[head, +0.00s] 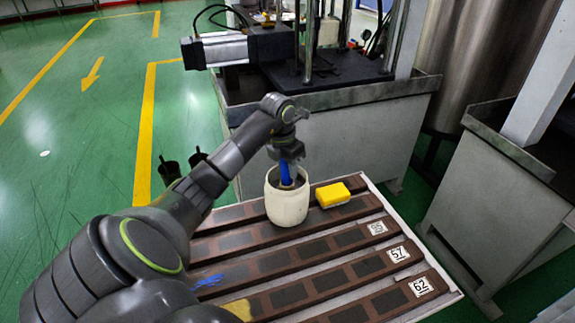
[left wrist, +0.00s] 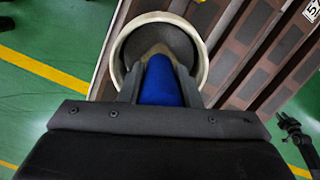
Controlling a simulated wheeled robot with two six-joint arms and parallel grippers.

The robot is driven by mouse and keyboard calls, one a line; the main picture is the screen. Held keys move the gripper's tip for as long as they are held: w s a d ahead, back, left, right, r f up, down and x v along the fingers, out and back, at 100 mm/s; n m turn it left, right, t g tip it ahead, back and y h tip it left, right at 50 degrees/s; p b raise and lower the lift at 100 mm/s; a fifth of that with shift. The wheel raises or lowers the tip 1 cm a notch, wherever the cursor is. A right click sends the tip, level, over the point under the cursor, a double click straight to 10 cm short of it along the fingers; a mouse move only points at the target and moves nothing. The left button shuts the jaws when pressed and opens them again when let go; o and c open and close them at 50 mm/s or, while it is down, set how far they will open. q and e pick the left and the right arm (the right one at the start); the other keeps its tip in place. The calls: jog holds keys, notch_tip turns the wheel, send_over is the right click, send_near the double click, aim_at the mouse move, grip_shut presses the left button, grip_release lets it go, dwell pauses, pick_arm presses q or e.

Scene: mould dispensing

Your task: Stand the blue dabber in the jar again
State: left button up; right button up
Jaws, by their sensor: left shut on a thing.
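The cream jar (head: 288,204) stands upright at the far end of the slatted mould table; its round mouth also shows in the left wrist view (left wrist: 122,40). My left gripper (head: 287,160) points down just above the jar and is shut on the blue dabber (head: 287,174). In the left wrist view, the blue dabber (left wrist: 161,82) sits between the two fingers, and its pale tip lies within the outline of the jar's mouth. The dabber's lower end is hidden by the jar in the head view, so I cannot tell whether it touches the bottom. My right gripper is not in view.
A yellow block (head: 332,194) lies right of the jar. The mould table (head: 375,187) has dark inset slats and numbered labels. A grey machine base (head: 340,135) stands behind.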

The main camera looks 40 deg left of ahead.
pick_arm(q)
jog(key=shift+f, duration=0.35)
jog(key=o, duration=1)
jog(key=shift+r, duration=0.1)
jog(key=shift+r, duration=0.15)
jog(key=shift+a+r, duration=0.1)
jog(key=shift+r, duration=0.3)
jog(key=r, duration=0.2)
jog(key=r+b, duration=0.2)
jog(key=r, duration=0.1)
jog(key=shift+s+r, duration=0.3)
jog(key=shift+s, duration=0.1)
jog(key=r+p, duration=0.2)
jog(key=r, duration=0.1)
jog(key=r+p, duration=0.1)
jog(key=shift+s+r, duration=0.2)
jog(key=shift+s, duration=0.15)
jog(key=shift+s+r+p, duration=0.1)
jog(key=shift+r+p, duration=0.45)
